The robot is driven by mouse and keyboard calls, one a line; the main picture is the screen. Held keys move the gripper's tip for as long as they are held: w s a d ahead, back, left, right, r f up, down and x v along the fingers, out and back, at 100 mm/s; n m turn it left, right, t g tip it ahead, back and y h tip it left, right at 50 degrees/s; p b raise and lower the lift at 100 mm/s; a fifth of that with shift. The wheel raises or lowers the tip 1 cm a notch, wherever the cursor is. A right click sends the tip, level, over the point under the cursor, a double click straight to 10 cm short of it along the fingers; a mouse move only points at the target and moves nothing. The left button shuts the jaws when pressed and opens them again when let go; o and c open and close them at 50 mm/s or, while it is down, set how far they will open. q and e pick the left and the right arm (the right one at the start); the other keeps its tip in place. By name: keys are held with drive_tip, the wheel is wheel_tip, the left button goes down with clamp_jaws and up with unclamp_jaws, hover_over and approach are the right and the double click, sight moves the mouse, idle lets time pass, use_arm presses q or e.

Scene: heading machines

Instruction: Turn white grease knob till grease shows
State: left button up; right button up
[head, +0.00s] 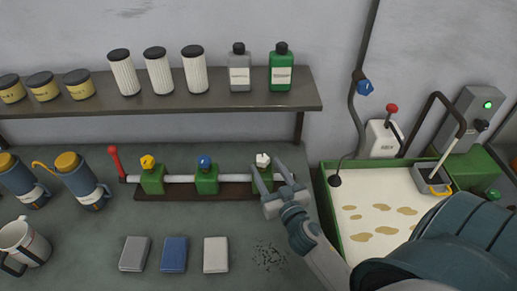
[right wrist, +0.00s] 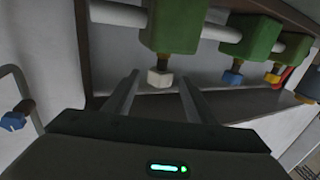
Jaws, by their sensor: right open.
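The white knob (head: 263,160) sits on top of the rightmost green valve block (head: 262,180) on a white pipe (head: 179,179). In the right wrist view the white knob (right wrist: 160,77) shows between and just beyond the tips of my open fingers. My right gripper (head: 268,178) is open at that block, its fingers on both sides of the knob's line; I cannot tell whether they touch anything. The wrist view also shows the gripper (right wrist: 155,90) empty. A yellow knob (head: 148,162) and a blue knob (head: 205,162) top the other two blocks. My left gripper is not in view. No grease shows at the valve.
A red lever (head: 114,160) stands at the pipe's left end. Oil jugs (head: 80,180) and a mug (head: 24,243) are at left. Three folded cloths (head: 174,254) lie in front. A green-rimmed tray (head: 335,215) with stains is at right. A shelf (head: 220,105) with bottles and filters hangs above.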

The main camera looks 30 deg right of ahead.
drive_tip(key=w+p, duration=0.1)
drive_tip(key=w, duration=0.2)
drive_tip(key=w+d+p, duration=0.1)
drive_tip(key=w, duration=0.3)
drive_tip(key=shift+w+d, duration=0.1)
drive_tip(key=shift+d, duration=0.1)
drive_tip(key=shift+c, duration=0.4)
drive_tip(key=c, duration=1)
